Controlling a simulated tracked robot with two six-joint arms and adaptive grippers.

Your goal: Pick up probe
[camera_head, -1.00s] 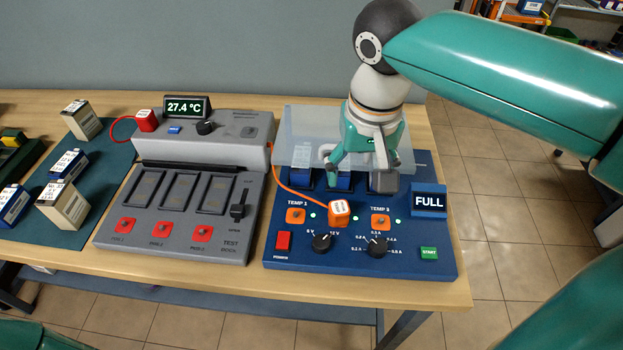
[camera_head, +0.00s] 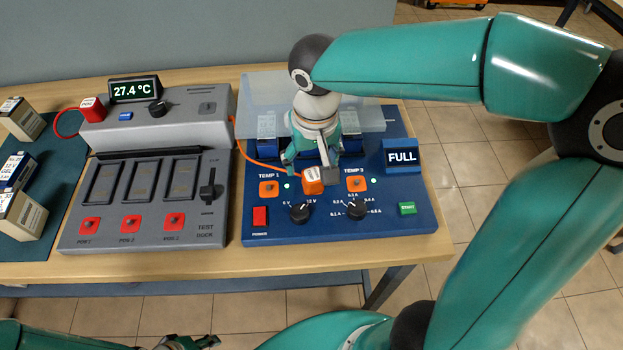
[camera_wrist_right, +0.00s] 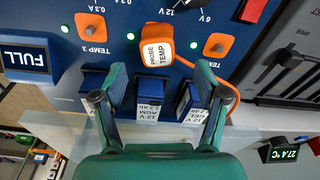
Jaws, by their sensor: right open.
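The orange probe (camera_head: 313,182), with a white label reading PROBE TEMP, sits on the blue charger panel (camera_head: 230,233) between the TEMP 1 and TEMP 3 sockets. An orange cable runs from it to the left. It also shows in the right wrist view (camera_wrist_right: 152,42). My right gripper (camera_head: 309,174) is open just behind the probe. In the right wrist view its two fingers (camera_wrist_right: 160,78) are spread to either side of the probe's line, with the probe ahead of the tips and nothing held. My left gripper (camera_head: 190,343) shows only partly at the bottom edge; its jaws are unclear.
A clear raised cover (camera_head: 262,88) and blue batteries (camera_head: 267,124) stand behind the probe. Knobs (camera_head: 300,212) lie in front of it, and the FULL display (camera_head: 402,156) is to the right. The grey test dock (camera_head: 75,235) is to the left.

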